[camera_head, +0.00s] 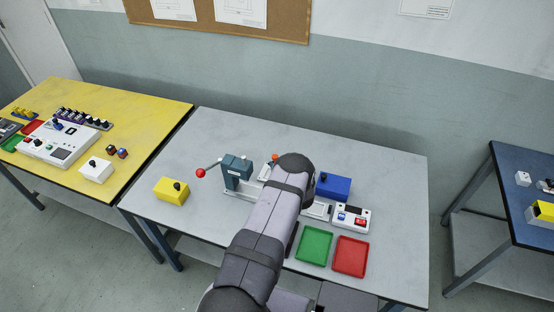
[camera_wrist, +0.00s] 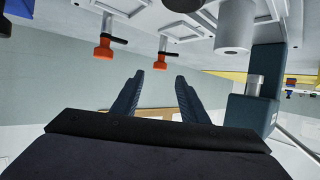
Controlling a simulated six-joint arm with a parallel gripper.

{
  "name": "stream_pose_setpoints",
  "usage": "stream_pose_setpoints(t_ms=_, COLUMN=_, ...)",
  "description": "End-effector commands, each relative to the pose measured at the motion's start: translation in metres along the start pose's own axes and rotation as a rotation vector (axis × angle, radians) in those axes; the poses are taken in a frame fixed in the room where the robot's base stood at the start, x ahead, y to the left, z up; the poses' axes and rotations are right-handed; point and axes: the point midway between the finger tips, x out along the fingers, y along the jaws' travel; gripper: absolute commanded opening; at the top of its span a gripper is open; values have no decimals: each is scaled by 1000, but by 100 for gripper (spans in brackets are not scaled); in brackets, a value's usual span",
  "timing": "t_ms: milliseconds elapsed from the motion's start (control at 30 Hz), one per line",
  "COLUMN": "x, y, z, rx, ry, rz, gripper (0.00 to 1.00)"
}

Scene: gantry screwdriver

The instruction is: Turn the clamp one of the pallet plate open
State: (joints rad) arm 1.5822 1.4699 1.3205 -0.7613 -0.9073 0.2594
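In the wrist view two orange-red clamp knobs with black collars, one at left (camera_wrist: 103,49) and one nearer the middle (camera_wrist: 164,60), stand beside a pale plate (camera_wrist: 146,18). I cannot tell which is clamp one. My gripper (camera_wrist: 160,82) is open and empty, its two dark fingers apart from both knobs. In the head view a small orange tip (camera_head: 275,157) shows behind my arm. My arm hides my gripper and most of the plate there.
A yellow box (camera_head: 172,191), a blue box (camera_head: 333,186), a white switch box (camera_head: 351,218), a green tray (camera_head: 314,246) and a red tray (camera_head: 351,257) are around. The table's right side is clear.

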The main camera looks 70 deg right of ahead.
Motion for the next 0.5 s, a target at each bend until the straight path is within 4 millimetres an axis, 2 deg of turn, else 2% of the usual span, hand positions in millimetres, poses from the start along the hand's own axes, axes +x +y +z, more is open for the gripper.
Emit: stream_pose_setpoints(t_ms=500, x=45, y=-1, z=0, rx=-1, ry=0, rz=-1, gripper=40)
